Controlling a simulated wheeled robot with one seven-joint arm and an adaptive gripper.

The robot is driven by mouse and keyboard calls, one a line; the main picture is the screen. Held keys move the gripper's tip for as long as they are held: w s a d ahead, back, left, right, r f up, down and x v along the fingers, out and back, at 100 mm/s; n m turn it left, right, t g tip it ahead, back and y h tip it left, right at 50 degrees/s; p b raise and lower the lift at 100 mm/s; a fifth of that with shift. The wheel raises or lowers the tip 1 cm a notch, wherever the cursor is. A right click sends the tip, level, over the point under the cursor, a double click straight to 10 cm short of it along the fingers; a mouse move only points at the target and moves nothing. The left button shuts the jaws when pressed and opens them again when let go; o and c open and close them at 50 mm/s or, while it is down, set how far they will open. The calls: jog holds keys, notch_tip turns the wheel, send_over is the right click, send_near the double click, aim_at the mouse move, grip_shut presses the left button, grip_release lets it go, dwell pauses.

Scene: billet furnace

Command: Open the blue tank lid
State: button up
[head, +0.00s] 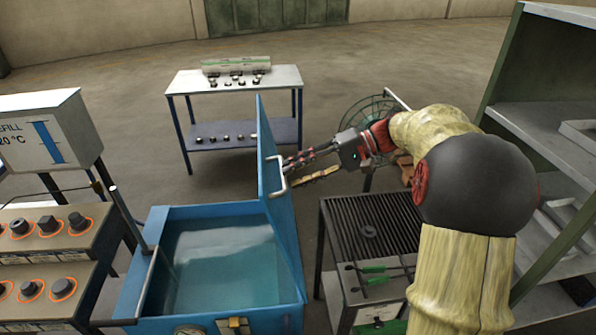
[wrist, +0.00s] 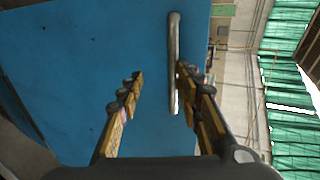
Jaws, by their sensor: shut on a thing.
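The blue tank (head: 215,212) stands low in the head view, open on top with water (head: 225,262) inside. Its blue lid (head: 268,140) stands up steeply along the tank's right side, and it fills much of the wrist view (wrist: 90,50). The pale metal handle (head: 276,186) is on the lid's face; in the wrist view the handle bar (wrist: 174,60) runs between my fingers, close to the right one. My gripper (head: 292,170) reaches in from the right and is shut on the handle. The exact finger contact is hard to see.
A control panel with knobs (head: 45,225) stands left of the tank. A grill-topped stand (head: 372,230) with green-handled tools is to the right, under my arm. A shelf (head: 550,120) is at the far right. A small table (head: 235,80) stands behind; open floor surrounds it.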

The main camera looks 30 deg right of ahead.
dwell(0.6)
jog(key=shift+r, duration=0.1)
jog(key=v, duration=1.2)
jog(key=shift+c, duration=0.4)
